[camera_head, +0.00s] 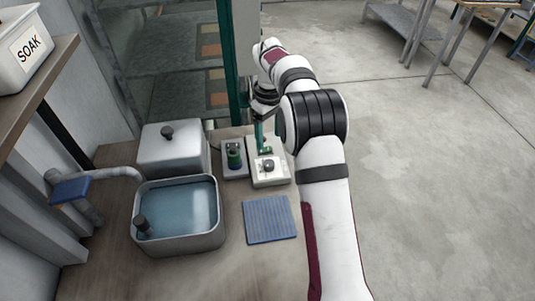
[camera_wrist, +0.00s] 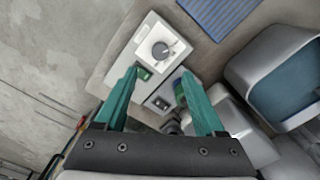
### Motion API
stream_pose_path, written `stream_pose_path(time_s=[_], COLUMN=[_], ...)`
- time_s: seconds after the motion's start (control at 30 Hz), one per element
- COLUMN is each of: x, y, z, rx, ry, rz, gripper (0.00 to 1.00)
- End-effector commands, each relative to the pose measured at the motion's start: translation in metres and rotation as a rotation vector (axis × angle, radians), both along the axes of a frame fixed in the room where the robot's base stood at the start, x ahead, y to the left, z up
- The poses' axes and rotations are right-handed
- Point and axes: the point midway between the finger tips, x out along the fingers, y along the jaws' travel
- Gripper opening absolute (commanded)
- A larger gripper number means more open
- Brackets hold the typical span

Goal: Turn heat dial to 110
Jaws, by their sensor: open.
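The heat dial (camera_head: 268,165) is a dark round knob on a white plate, on top of a pale control box (camera_head: 280,179) on the bench. In the wrist view the dial (camera_wrist: 161,51) shows a dark knob with a pointer; its scale marks are too small to read. A small green display (camera_wrist: 145,74) sits beside the plate. My gripper (camera_wrist: 160,74) has two teal fingers, spread apart with nothing between them. It hangs above the control box, and the dial lies just beyond the fingertips in the wrist view. In the head view the fingers are partly hidden by my arm.
A smaller box with a green cylindrical part (camera_head: 235,156) stands left of the control box. A water-filled basin (camera_head: 218,234), a lidded white container (camera_head: 172,158) and a blue striped mat (camera_head: 269,219) share the bench. A green post (camera_head: 231,60) rises behind.

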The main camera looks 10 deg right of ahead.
Motion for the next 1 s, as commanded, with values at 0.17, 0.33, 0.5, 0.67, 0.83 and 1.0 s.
stream_pose_path(time_s=[0.17,0.33,0.5,0.67,0.83,1.0], x=[-0.001,-0.001,-0.001,0.0,0.0,0.0], y=[0.0,0.0,0.0,0.0,0.0,0.0], z=[-0.055,-0.091,-0.107,-0.11,-0.109,-0.109], rx=[0.0,0.001,0.0,0.001,0.001,0.001], ry=[0.005,0.002,0.0,-0.001,-0.001,-0.001], rz=[-0.002,-0.002,-0.002,-0.002,-0.002,-0.003], gripper=[0.71,0.71,0.71,0.71,0.66,0.35])
